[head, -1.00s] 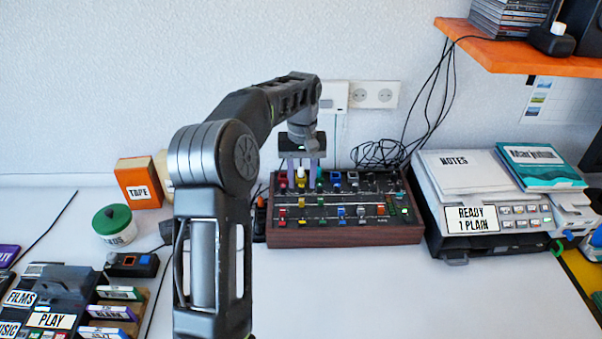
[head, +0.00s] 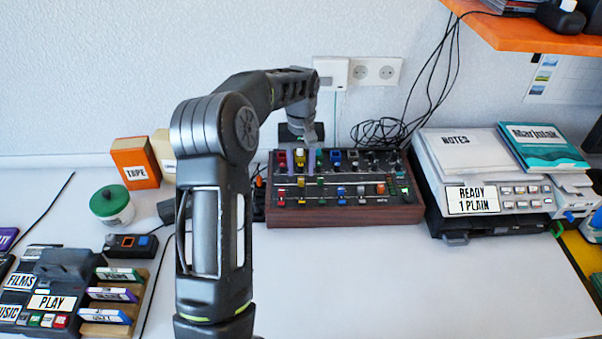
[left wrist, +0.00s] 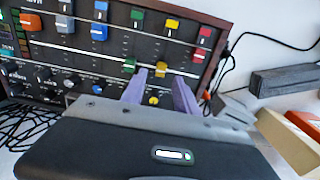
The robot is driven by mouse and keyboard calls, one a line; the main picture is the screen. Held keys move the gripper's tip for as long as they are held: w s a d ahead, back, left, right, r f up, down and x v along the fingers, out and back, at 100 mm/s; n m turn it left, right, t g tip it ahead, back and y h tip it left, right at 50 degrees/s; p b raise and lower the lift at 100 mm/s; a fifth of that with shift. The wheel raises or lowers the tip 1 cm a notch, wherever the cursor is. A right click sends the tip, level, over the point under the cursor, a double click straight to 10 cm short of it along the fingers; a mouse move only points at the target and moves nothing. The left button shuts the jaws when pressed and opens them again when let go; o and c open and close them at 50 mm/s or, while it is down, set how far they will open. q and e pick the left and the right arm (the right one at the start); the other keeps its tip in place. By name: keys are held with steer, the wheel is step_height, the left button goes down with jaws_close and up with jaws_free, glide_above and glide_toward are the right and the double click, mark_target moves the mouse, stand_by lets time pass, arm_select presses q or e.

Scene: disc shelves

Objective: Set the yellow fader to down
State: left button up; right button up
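The dark mixer (head: 345,213) with wooden sides stands at the back of the table. It carries several coloured caps in rows. Contact cannot be told. My right gripper is out of view.
A printer (head: 492,225) with papers stands right of the mixer. Left are an orange tape box (head: 135,165), a green-lidded jar (head: 111,205) and a player with cartridges (head: 50,300). Black cables (head: 385,133) lie behind. The table in front of the mixer is clear.

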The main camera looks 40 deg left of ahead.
mark_target(301, 182)
arm_select(q)
steer(key=shift+f, duration=1.4)
steer(key=shift+c, duration=0.6)
jaws_close()
